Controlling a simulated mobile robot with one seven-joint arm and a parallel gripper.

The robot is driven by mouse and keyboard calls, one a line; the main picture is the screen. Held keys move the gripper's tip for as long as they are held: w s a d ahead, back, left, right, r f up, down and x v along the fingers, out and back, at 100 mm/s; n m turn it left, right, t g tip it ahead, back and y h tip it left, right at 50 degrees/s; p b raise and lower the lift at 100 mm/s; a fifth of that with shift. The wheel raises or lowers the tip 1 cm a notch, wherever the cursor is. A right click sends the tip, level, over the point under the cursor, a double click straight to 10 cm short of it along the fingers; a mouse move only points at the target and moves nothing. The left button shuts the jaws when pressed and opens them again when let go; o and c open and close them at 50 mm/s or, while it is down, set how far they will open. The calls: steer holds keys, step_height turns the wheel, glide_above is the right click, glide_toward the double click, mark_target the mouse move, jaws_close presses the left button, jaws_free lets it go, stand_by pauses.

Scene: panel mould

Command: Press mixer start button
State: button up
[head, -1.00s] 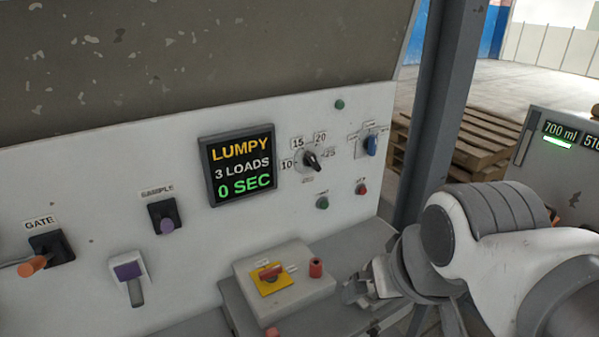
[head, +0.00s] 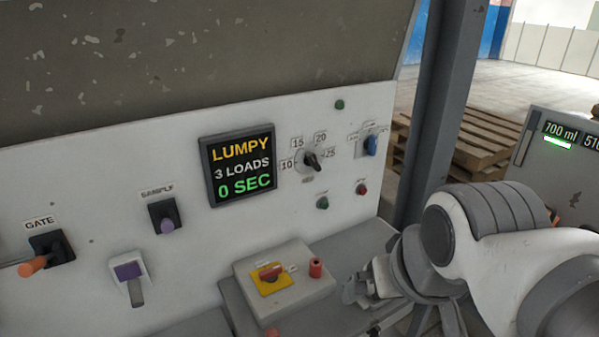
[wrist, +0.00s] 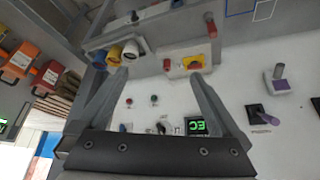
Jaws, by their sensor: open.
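A small green button (head: 322,203) is on the white panel, below the dial and right of the display. A red button (head: 361,189) is to its right. Their labels are too small to read. In the wrist view, which shows the panel upside down, the green button (wrist: 154,98) and the red button (wrist: 129,102) appear between my fingers. My gripper (wrist: 158,77) is open and empty, apart from the panel. In the head view my gripper (head: 362,288) is low, right of the grey box, partly hidden by my arm.
The display (head: 240,165) reads LUMPY, 3 LOADS, 0 SEC. A dial (head: 312,161) and blue switch (head: 371,145) sit above the buttons. A grey box (head: 290,290) with a red switch on yellow juts out below. A post (head: 437,100) stands right of the panel.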

stand_by(0.3)
jaws_close()
stand_by(0.4)
stand_by(1.1)
